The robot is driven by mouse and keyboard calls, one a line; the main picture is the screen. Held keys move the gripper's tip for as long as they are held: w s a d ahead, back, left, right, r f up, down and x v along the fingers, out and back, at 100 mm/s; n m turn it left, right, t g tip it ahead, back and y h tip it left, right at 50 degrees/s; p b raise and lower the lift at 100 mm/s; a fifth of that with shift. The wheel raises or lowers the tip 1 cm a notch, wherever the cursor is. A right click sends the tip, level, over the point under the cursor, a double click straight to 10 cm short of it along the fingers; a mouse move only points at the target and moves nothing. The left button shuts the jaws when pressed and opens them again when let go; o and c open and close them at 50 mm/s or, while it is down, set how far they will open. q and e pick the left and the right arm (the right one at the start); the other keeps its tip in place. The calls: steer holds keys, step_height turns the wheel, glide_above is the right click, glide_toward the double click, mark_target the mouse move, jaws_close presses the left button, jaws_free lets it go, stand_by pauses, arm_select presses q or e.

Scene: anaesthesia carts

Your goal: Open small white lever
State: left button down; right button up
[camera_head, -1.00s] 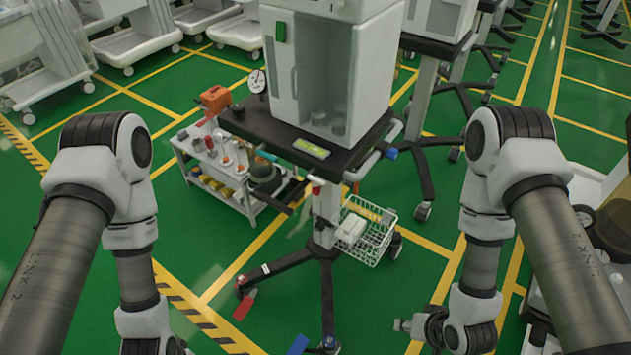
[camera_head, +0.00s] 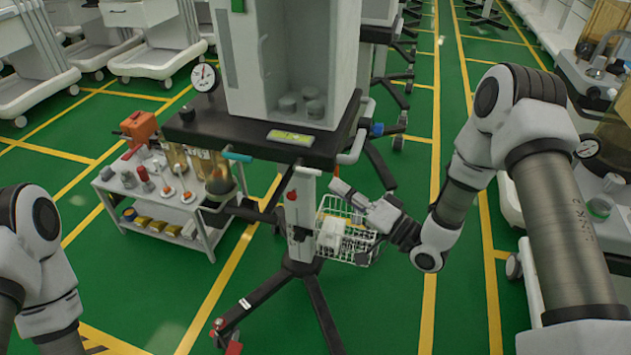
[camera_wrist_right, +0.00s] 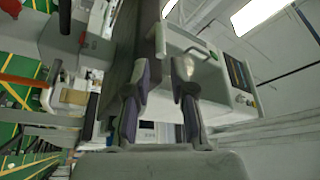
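The cart (camera_head: 250,140) has a black top carrying a tall white cabinet (camera_head: 290,70). A small white lever-like bar (camera_head: 352,149) sticks out at the right edge of the top; I cannot tell for sure that it is the task's lever. My right gripper (camera_head: 345,192) is below and close to this bar, beside the cart's white column, apparently not touching. In the right wrist view its two fingers (camera_wrist_right: 160,85) stand apart with nothing clearly held between them. My left arm shows at the lower left; its gripper is out of frame.
A wire basket (camera_head: 345,232) with a white box hangs just below my right gripper. A low white trolley (camera_head: 165,195) with jars and an orange device stands at left. A teal-ended handle (camera_head: 238,157) is at the top's front edge.

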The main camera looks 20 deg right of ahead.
mark_target(318, 172)
steer(key=x, duration=0.6)
steer(key=shift+a+r, duration=0.1)
steer(key=shift+a, duration=0.1)
jaws_close()
